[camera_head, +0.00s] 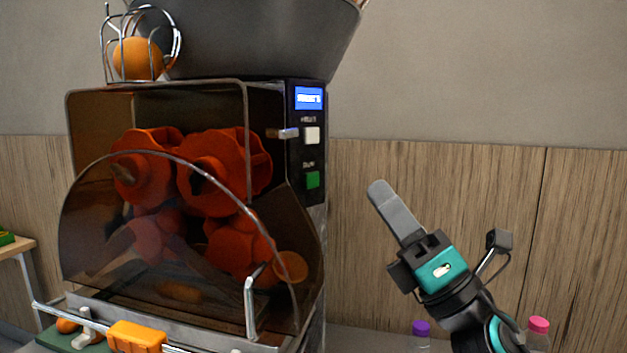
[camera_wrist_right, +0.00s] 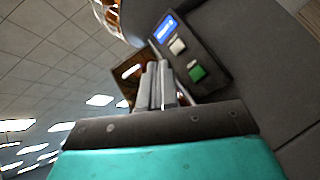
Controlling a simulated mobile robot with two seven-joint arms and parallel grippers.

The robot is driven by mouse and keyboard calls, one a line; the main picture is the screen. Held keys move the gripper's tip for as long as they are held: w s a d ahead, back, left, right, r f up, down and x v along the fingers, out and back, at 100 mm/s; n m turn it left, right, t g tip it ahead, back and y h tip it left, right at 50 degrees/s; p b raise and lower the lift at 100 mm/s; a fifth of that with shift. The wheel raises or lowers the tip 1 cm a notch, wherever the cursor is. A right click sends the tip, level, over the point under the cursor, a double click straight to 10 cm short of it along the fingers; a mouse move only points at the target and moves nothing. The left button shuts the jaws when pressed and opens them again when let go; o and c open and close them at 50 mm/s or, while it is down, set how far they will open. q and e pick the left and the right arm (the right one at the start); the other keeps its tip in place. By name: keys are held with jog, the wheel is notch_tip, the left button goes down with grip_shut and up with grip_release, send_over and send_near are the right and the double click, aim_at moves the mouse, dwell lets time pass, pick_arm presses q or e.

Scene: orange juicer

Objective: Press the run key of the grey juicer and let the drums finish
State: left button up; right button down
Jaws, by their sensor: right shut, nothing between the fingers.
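The grey juicer (camera_head: 285,100) stands at left centre in the head view, its orange-red drums (camera_head: 212,165) behind a smoky clear cover. Its side panel carries a lit blue display (camera_head: 308,98), a white key (camera_head: 312,135) and a green key (camera_head: 313,180); the labels are too small to read surely. The wrist view also shows the display (camera_wrist_right: 166,28), white key (camera_wrist_right: 177,46) and green key (camera_wrist_right: 196,72). My right gripper (camera_head: 378,190) is shut and empty, right of the panel and apart from it. Its fingers (camera_wrist_right: 155,85) point toward the panel area. My left gripper is not in view.
An orange (camera_head: 138,59) sits in the wire feeder beside the dark hopper (camera_head: 260,35). An orange tap-like part (camera_head: 137,337) is at the juicer's front. Bottles with purple (camera_head: 421,328) and pink (camera_head: 539,325) caps stand low near my right arm. A wood-panelled wall is behind.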

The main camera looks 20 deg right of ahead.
aim_at(311, 180)
jog(key=w+a, duration=0.3)
jog(key=w, duration=0.4)
jog(key=shift+b, duration=0.3)
jog(key=shift+w, duration=0.1)
dwell(0.6)
dwell(0.9)
jog(key=shift+w+a, duration=0.1)
jog(key=shift+w, duration=0.05)
jog(key=shift+w+a, duration=0.1)
jog(key=shift+w, duration=0.15)
